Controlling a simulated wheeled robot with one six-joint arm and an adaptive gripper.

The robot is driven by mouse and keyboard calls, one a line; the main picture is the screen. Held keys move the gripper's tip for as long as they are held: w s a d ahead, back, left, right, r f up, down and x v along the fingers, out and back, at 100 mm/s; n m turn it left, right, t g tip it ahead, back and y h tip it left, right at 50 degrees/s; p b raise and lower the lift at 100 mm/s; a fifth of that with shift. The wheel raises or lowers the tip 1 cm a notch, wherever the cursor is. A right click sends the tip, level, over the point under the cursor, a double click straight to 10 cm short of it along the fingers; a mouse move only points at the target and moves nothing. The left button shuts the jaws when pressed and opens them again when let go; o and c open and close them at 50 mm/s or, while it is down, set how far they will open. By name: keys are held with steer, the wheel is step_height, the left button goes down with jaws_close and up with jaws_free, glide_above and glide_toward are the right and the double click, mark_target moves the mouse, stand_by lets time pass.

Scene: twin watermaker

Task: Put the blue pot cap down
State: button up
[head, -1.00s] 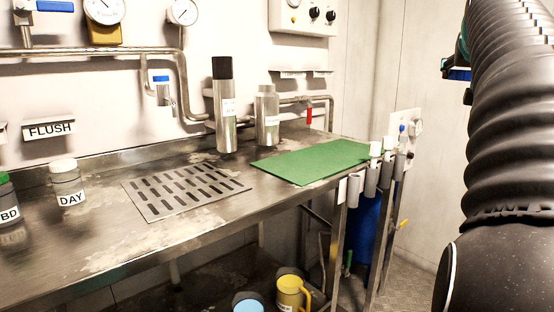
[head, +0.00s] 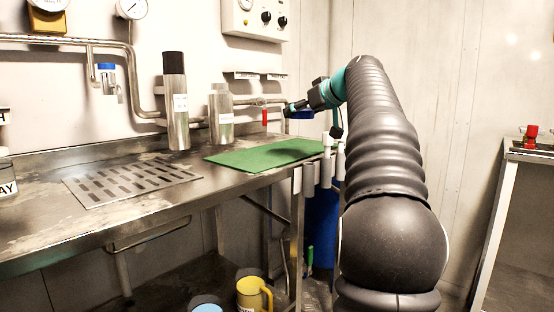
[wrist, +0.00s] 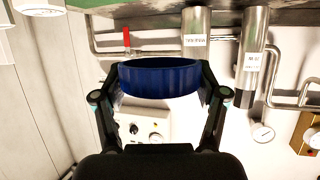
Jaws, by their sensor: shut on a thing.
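The blue pot cap (head: 300,114) is a wide, round, dark blue lid. My gripper (head: 296,106) is shut on it and holds it in the air near the far right end of the green mat (head: 262,157), at the bench's right end. In the wrist view the cap (wrist: 160,82) sits between the two fingers of my gripper (wrist: 158,70), held at its sides. That view is upside down, with the mat's edge (wrist: 140,3) at the top. The cap looks clear of the mat; its exact height is hard to tell.
A red-handled valve (head: 265,116) is near the cap. White tubes (head: 326,150) line the bench's right end. A slotted drain plate (head: 130,182) lies left; the mat is bare.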

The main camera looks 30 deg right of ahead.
steer(key=w+a+f+b, duration=0.1)
steer(key=a+f, duration=0.1)
steer(key=a, duration=0.1)
steer(key=w+a+f, duration=0.1)
steer(key=a+f, duration=0.1)
steer(key=a, duration=0.2)
steer(key=w+a+f+b, duration=0.1)
steer(key=a+f, duration=0.1)
steer(key=a, duration=0.2)
steer(key=shift+w+f+b, duration=0.3)
steer(key=shift+w+f, duration=0.1)
steer(key=shift+f+b, duration=0.6)
steer(key=shift+f, duration=1.4)
steer(key=shift+f, duration=0.15)
steer(key=o, duration=1.4)
